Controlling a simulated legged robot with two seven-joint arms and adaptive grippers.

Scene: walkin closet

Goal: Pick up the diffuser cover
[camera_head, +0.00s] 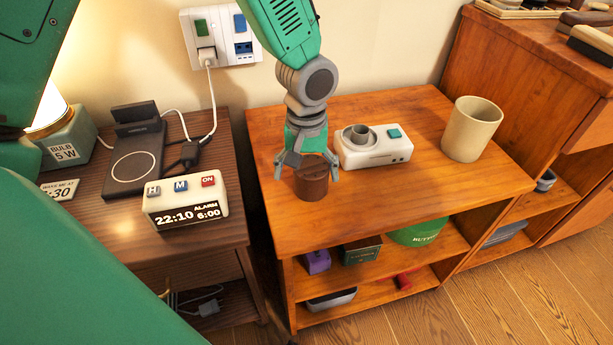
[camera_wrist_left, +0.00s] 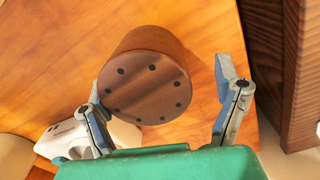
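The diffuser cover (camera_head: 312,185), a dark brown wooden-looking cylinder, stands on the orange-brown shelf unit. In the wrist view the cover (camera_wrist_left: 147,85) shows its round end with a ring of small dark holes. My left gripper (camera_head: 306,170) comes down over it, with its fingers spread on either side. In the wrist view the left gripper (camera_wrist_left: 162,95) is open; the cover lies nearer the left finger, and a gap shows at the right finger. The white diffuser base (camera_head: 374,150), with a grey round socket, lies just behind to the right. My right gripper is not in view.
A beige cup (camera_head: 472,129) stands right of the base. To the left, a dark nightstand (camera_head: 115,225) holds an alarm clock (camera_head: 186,202), a charging stand (camera_head: 135,160) and a lamp (camera_head: 65,140). The shelf top (camera_head: 400,205) in front is clear. A wall socket (camera_head: 220,38) is behind.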

